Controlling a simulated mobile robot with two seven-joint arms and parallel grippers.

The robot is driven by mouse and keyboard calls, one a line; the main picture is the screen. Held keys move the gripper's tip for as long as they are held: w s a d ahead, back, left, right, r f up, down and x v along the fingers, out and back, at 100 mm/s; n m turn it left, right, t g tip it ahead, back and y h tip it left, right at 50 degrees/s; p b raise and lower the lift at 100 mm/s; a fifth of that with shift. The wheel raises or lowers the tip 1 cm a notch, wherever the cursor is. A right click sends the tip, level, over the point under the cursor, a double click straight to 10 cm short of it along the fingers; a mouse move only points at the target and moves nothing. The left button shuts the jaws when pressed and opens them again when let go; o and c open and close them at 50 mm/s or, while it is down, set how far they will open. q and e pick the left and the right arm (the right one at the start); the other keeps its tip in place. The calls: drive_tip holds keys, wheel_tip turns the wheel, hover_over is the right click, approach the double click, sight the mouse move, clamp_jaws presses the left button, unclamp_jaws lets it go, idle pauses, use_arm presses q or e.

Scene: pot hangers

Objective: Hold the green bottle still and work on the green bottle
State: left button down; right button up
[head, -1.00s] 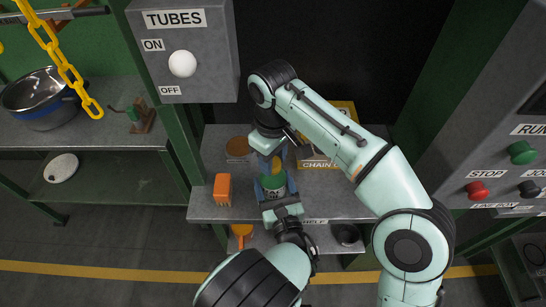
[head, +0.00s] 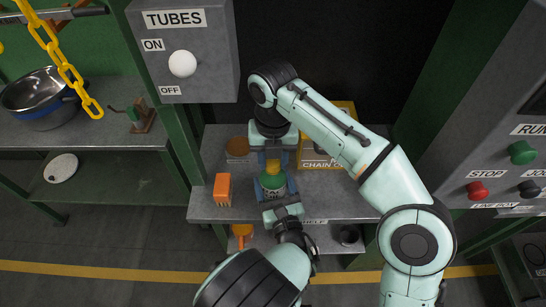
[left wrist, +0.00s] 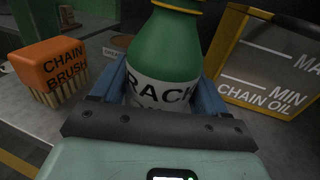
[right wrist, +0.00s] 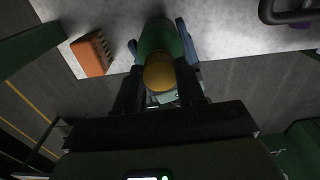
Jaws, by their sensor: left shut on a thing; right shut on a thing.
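The green bottle (head: 271,182) stands upright on the grey shelf top in the head view. Its white label, partly reading "RACK", faces the left wrist camera, where the green body (left wrist: 165,50) fills the middle. My left gripper (head: 273,190) is shut around the bottle's body from the front, a blue finger on each side. My right gripper (head: 275,160) comes down from above and is shut on the bottle's yellow cap (head: 273,167). The cap (right wrist: 159,72) also shows between its fingers in the right wrist view.
An orange chain brush (head: 222,189) stands left of the bottle. A yellow chain oil container (head: 342,115) stands behind on the right, partly hidden by my right arm. A round brown item (head: 237,147) lies behind the brush. The grey TUBES box (head: 187,75) hangs at upper left.

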drive_tip(key=n, duration=0.5)
drive_tip(key=shift+n, duration=0.4)
drive_tip(key=o, duration=1.2)
drive_tip(key=shift+c, duration=0.2)
